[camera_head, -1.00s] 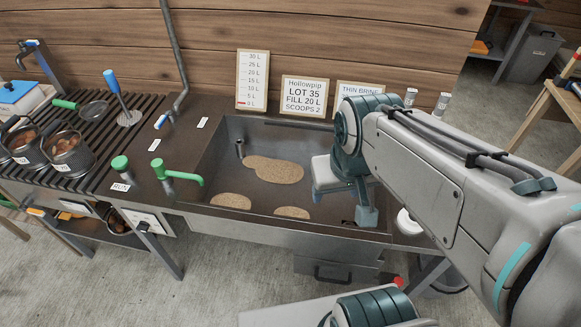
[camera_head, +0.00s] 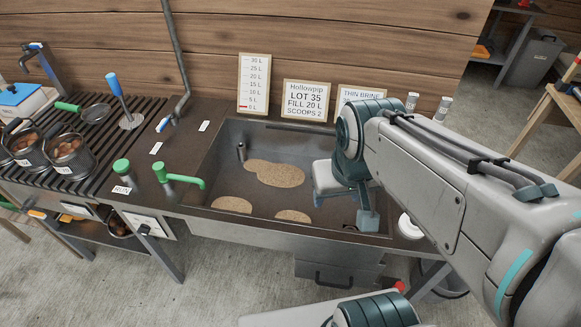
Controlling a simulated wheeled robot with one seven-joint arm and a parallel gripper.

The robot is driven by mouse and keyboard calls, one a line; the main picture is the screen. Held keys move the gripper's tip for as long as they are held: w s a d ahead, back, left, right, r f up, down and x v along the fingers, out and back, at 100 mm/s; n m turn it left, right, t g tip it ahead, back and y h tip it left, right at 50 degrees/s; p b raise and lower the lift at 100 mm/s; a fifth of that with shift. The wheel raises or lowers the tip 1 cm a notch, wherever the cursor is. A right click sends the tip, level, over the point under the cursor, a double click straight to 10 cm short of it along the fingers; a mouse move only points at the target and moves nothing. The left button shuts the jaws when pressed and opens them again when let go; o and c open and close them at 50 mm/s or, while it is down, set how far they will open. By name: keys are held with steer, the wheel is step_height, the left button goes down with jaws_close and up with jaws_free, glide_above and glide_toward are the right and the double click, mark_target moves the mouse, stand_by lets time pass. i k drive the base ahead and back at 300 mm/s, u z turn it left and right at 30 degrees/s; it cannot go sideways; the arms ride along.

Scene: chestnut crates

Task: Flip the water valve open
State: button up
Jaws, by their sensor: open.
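A grey pipe (camera_head: 176,60) runs down the plank wall to the counter behind the sink's left end. My gripper (camera_head: 368,220) hangs over the right part of the sink, well right of the levers. It is open and apart from them; its fingertips are small here.
Tan grainy patches (camera_head: 275,173) lie in the sink. A level gauge card (camera_head: 253,84) marks 0 L in red, beside a lot card (camera_head: 306,100) reading "FILL 20 L". Labelled pots (camera_head: 68,156) stand on the left rack. A green knob (camera_head: 122,167) stands by a RUN label.

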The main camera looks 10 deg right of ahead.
mark_target(171, 114)
steer(key=u, duration=0.55)
steer(key=k, duration=0.65)
steer(key=u, duration=1.3)
steer(key=i, duration=1.85)
steer(key=z, duration=1.05)
steer(key=i, duration=0.55)
steer(key=z, duration=0.7)
